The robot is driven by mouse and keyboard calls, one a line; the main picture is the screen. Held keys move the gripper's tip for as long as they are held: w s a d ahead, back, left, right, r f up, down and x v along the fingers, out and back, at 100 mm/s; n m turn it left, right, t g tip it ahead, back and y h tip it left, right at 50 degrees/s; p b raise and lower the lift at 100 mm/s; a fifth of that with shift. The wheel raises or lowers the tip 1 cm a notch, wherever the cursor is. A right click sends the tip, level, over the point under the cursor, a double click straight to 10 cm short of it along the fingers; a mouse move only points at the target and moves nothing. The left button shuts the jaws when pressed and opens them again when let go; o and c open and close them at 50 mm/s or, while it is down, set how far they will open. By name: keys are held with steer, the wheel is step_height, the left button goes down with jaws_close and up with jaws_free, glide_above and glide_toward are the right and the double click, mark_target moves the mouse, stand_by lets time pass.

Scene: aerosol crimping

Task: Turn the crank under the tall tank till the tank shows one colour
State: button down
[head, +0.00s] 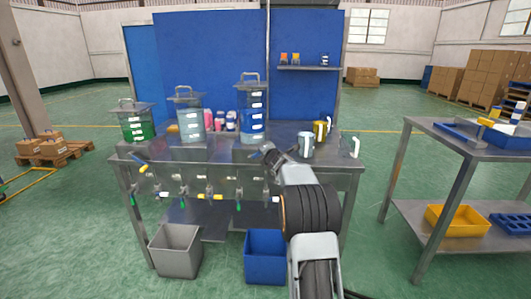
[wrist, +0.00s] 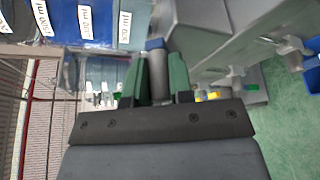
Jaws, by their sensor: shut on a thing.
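The tall tank (head: 253,112) stands at the back of the steel bench, right of two shorter tanks. It is clear, with a top handle and white level labels. Blue shows in it, but I cannot tell if it is one even colour. Blue walls with white labels, likely this tank, fill the upper left of the wrist view (wrist: 98,22). My gripper (head: 270,153) is at the bench's front edge below the tank. In the wrist view its green fingers (wrist: 158,78) are shut on a grey, blue-ended grip, the crank handle (wrist: 155,46). The rest of the crank is hidden.
A green-filled tank (head: 137,122) and a pale blue tank (head: 189,115) stand to the left. Several taps hang along the bench front. Grey (head: 175,250) and blue (head: 265,258) bins sit below.

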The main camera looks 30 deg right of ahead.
steer(key=shift+d, duration=0.15)
steer(key=c, duration=1.2)
jaws_free()
steer(key=shift+d, duration=0.2)
steer(key=shift+c, duration=0.2)
steer(key=shift+o, duration=1)
steer(key=shift+a+f, duration=0.1)
steer(key=shift+a, duration=0.15)
steer(key=v, duration=1.3)
steer(key=shift+s+b, duration=0.3)
steer(key=shift+s, duration=0.05)
